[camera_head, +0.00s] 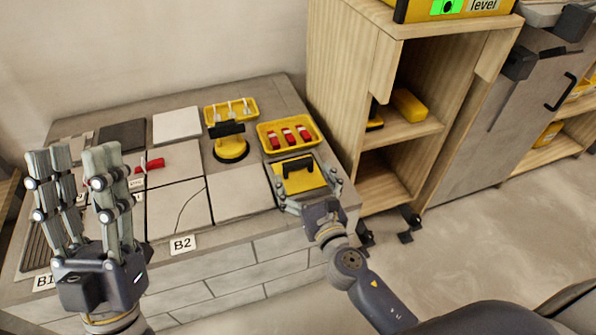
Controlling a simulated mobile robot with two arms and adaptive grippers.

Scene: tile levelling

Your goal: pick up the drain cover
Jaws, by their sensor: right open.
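A dark slatted strip (31,246), which looks like the drain cover, lies at the left end of the tiled bench top. It is partly hidden behind my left gripper (78,165). My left gripper points upward with a gap between its fingers, and nothing shows between them. My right gripper (309,192) is open at the bench's right front, its fingers spread just in front of a yellow tool with a black handle (299,175). I cannot tell whether they touch the tool.
Grey tiles (241,192) cover the bench, one cracked. A yellow suction lifter (229,143), a yellow tray with red pieces (290,134) and another yellow tray (231,110) stand toward the back right. A wooden shelf unit (383,95) stands right of the bench.

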